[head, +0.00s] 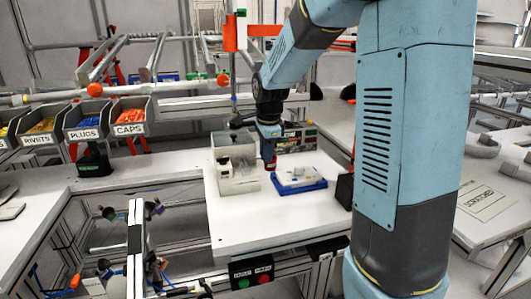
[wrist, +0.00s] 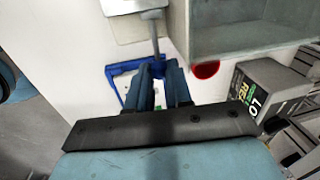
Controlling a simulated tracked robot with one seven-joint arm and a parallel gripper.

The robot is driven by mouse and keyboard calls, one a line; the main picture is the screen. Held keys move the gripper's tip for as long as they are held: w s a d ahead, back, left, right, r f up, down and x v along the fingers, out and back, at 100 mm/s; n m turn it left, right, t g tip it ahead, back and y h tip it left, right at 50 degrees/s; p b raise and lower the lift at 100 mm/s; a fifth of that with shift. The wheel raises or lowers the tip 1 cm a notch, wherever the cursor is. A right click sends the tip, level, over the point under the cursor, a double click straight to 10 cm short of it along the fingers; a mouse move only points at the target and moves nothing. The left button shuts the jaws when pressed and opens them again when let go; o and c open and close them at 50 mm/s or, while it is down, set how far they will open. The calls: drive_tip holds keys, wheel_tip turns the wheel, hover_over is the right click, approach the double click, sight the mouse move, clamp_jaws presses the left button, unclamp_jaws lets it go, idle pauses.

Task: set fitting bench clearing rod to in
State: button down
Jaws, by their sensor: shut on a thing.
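My gripper (head: 268,150) points down over the white fitting bench (head: 245,225), between a grey box and a blue tray. In the wrist view my gripper's fingers (wrist: 160,68) are close together on the lower end of a thin grey rod (wrist: 155,36). I take this for the clearing rod. Its other end has a wider flat head near the top of the view, by a pale plate (wrist: 124,5). The head view does not show the rod clearly. What lies between the fingertips is mostly hidden.
The grey open box (head: 238,180) stands close left of my gripper. The blue tray (head: 312,186) holds a pale block, to the right. A red disc (wrist: 205,70) is beside the fingers. A dark labelled unit (wrist: 262,88) stands near. The bench front is clear.

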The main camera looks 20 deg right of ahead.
drive_tip(key=shift+a, duration=0.25)
drive_tip(key=c, duration=1.4)
unclamp_jaws()
drive_tip(key=o, duration=0.4)
drive_tip(key=r, duration=0.4)
drive_tip(key=s+r, duration=0.1)
drive_tip(key=r, duration=0.4)
drive_tip(key=s+r, duration=0.1)
drive_tip(key=r, duration=0.3)
drive_tip(key=shift+d+r, duration=0.1)
drive_tip(key=shift+r, duration=0.15)
drive_tip(key=shift+s, duration=0.1)
drive_tip(key=s+d+f+n+t, duration=0.1)
drive_tip(key=s+n, duration=0.4)
drive_tip(key=s, duration=0.3)
drive_tip(key=s+f+n+t, duration=0.1)
drive_tip(key=s+n, duration=0.5)
drive_tip(key=s, duration=0.3)
drive_tip(key=s+d+f+n+t, duration=0.1)
drive_tip(key=s+n, duration=0.5)
drive_tip(key=s, duration=0.2)
drive_tip(key=shift+s+d+t, duration=0.35)
drive_tip(key=shift+s+t, duration=0.05)
